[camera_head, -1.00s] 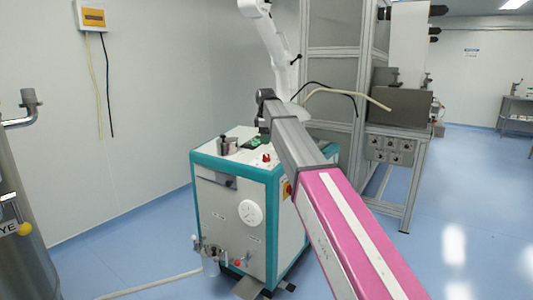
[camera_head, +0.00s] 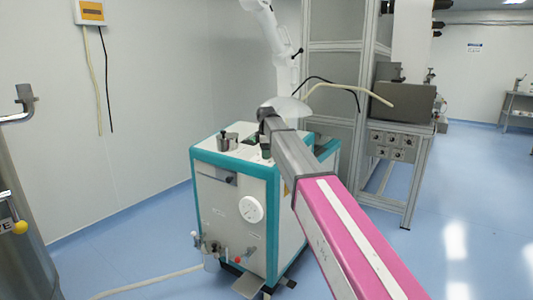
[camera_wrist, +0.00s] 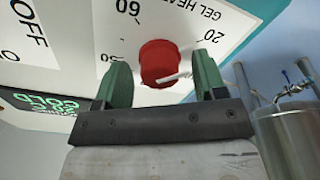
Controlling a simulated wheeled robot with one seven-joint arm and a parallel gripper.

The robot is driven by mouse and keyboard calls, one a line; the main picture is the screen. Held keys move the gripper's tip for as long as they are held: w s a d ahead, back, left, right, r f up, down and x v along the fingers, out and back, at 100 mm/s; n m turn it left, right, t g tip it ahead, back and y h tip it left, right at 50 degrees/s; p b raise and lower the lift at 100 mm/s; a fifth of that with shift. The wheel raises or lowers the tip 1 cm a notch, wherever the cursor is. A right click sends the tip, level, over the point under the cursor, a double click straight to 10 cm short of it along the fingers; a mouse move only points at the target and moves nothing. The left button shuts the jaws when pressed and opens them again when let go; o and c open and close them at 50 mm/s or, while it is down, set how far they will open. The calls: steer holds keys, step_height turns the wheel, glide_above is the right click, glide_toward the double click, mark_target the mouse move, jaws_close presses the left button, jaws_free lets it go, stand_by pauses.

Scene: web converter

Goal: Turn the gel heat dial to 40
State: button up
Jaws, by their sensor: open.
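The gel heat dial (camera_wrist: 160,62) is a red round knob on a white panel in the wrist view. A white pointer mark on it faces the lower right of that picture. The printed numbers 60 and 20 and part of "GEL HEAT" show around it. My gripper (camera_wrist: 163,80) is open, with one green finger on each side of the knob; I cannot tell whether either touches it. In the head view my arm's end reaches over the top of the white and teal machine (camera_head: 225,235), and the dial is hidden there.
A green-lit display (camera_wrist: 45,105) and an OFF label (camera_wrist: 30,35) lie left of the dial.

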steer(key=shift+f, duration=0.15)
steer(key=c, duration=0.9)
steer(key=shift+c, duration=0.2)
